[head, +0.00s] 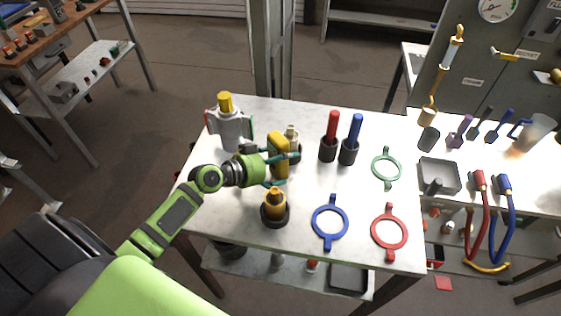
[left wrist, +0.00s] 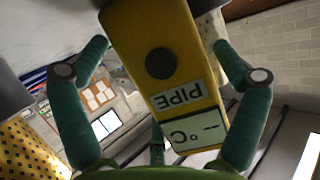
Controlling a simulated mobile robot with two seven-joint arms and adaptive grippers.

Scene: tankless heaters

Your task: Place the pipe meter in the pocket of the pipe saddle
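The yellow pipe meter (head: 279,151) is near the left part of the table, within my left gripper's reach. In the left wrist view the meter (left wrist: 165,65) shows a black round knob, a PIPE label and a °C display. My left gripper (head: 281,168) has its teal fingers on either side of the meter. The fingertips are close to its sides; whether they press on it is unclear. The meter's lower end is hidden. I cannot pick out the pipe saddle with certainty; a cream-coloured part (head: 292,135) shows partly behind the meter. My right gripper is not in view.
A grey holder with a yellow top (head: 228,128) stands behind my left gripper. A yellow piece in a dark cup (head: 274,205) stands in front.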

